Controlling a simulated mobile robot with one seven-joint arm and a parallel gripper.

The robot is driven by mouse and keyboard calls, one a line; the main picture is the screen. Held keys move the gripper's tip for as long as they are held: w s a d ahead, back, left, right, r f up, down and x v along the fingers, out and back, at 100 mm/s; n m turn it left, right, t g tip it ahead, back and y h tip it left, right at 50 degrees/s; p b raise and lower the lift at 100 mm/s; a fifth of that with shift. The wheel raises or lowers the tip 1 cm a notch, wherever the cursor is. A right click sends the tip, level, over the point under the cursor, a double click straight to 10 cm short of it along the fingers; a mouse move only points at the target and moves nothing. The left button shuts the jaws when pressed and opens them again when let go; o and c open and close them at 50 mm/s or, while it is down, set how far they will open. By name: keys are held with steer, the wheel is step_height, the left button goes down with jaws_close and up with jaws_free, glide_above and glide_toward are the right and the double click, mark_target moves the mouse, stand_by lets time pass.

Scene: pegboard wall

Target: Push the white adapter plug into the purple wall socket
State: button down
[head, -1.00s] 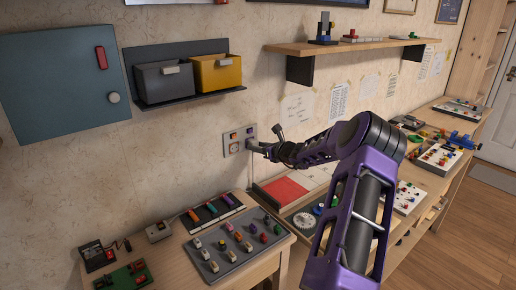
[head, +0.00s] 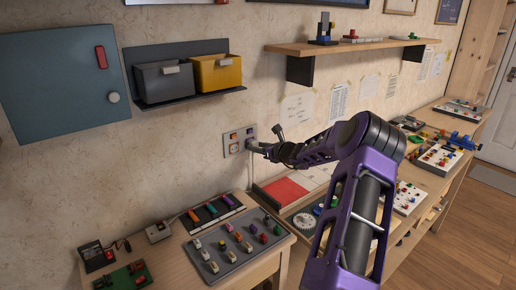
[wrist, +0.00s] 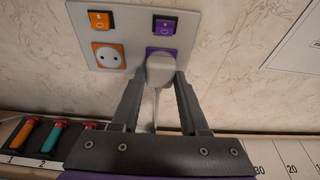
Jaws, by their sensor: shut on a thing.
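The white adapter plug (wrist: 160,68) is between the fingertips of my gripper (wrist: 155,80), which is shut on it. A pale cord hangs down from the plug. The purple wall socket (wrist: 150,50) is right behind the plug in the wrist view, and only its purple edge shows around it. The plug is at the socket's face; whether it is fully seated cannot be told. In the head view my gripper (head: 257,148) reaches the wall plate (head: 232,140), and the plug is too small to make out there.
On the same plate are an orange socket (wrist: 106,56), an orange switch (wrist: 102,21) and a purple switch (wrist: 165,26). Below stands a bench with a grey tray (head: 214,281) of small parts. A shelf (head: 350,45) juts out at the upper right.

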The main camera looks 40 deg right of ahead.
steer(key=shift+w, duration=0.45)
steer(key=shift+c, duration=1.7)
jaws_free()
steer(key=v, duration=1.7)
steer(key=shift+s, duration=0.2)
